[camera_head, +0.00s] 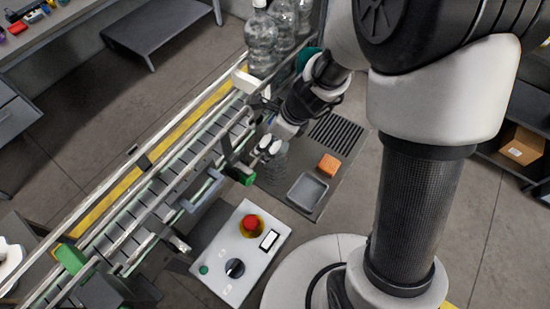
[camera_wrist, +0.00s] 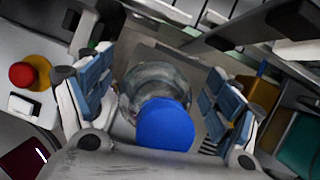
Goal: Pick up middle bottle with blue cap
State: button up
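A clear bottle (camera_wrist: 140,82) with a blue cap (camera_wrist: 165,126) stands between the two fingers of my gripper (camera_wrist: 160,108) in the wrist view. The fingers have blue pads and are spread apart, one on each side of the bottle, with a small gap showing. In the head view my gripper (camera_head: 268,147) is low beside the conveyor, over the clear bottle (camera_head: 272,172), which is partly hidden. Its cap cannot be made out there. More clear bottles (camera_head: 262,42) stand at the far end of the conveyor, beyond my gripper.
The conveyor (camera_head: 150,190) runs diagonally on the left. A control box (camera_head: 228,270) with a red button (camera_head: 250,223) is in front. A grey tray (camera_head: 307,192) and an orange block (camera_head: 328,165) lie on the dark surface (camera_head: 275,195) right of the bottle, near a slotted grille (camera_head: 336,133).

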grip_shut()
dwell(0.9)
